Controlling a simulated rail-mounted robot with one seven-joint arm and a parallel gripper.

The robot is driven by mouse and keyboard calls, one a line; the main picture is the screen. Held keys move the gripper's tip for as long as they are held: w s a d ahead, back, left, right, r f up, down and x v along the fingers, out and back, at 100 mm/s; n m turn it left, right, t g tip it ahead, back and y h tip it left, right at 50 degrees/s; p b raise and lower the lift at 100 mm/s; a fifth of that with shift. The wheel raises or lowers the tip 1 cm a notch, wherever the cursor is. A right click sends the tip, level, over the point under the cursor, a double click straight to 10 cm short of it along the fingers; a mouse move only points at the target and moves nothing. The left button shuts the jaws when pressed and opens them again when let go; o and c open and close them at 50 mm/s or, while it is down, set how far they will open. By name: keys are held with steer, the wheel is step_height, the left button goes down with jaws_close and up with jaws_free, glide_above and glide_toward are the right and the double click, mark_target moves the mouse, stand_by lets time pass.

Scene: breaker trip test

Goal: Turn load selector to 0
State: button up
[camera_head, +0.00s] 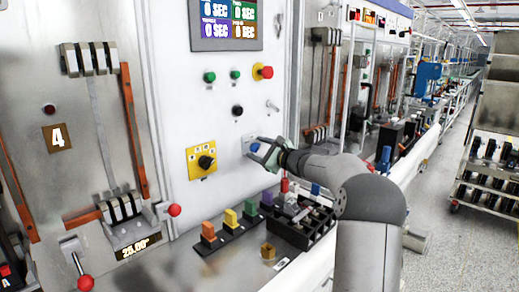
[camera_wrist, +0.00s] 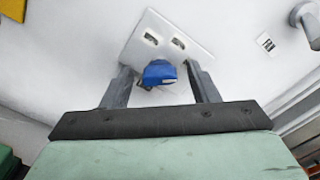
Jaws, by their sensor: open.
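A blue knob (camera_wrist: 160,73) sits on a white plate (camera_wrist: 140,48) with two small dark labels that I cannot read. In the head view the blue knob (camera_head: 255,147) is on the white panel, right of a yellow plate. My gripper (camera_head: 262,152) is at this knob. In the wrist view my gripper (camera_wrist: 160,68) is open, with one finger on each side of the knob and gaps showing between. The yellow plate (camera_head: 195,172) carries a black rotary knob (camera_head: 206,162) and several small position marks. Which knob is the load selector is not legible.
Green buttons (camera_head: 210,77), a red mushroom button on yellow (camera_head: 263,72), a black knob (camera_head: 237,111) and a toggle (camera_head: 272,106) are above. Coloured blocks (camera_head: 231,219) and a black tray (camera_head: 291,235) stand on the bench below. Red-handled levers are at left.

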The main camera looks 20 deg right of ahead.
steer(key=c, duration=1)
steer(key=shift+f+b, duration=0.15)
steer(key=shift+b, duration=0.35)
steer(key=n+b, duration=0.1)
steer(key=b, duration=0.2)
steer(key=n+b, duration=0.2)
steer(key=b, duration=0.1)
steer(key=shift+f+b, duration=0.35)
steer(key=shift+b, duration=0.05)
steer(key=shift+r+n+b, duration=0.2)
steer(key=shift+n+b, duration=1.45)
steer(key=shift+b, duration=0.4)
steer(key=shift+r+n+b, duration=0.15)
steer(key=shift+n+b, duration=1.5)
steer(key=shift+b, duration=0.35)
steer(key=shift+r, duration=0.1)
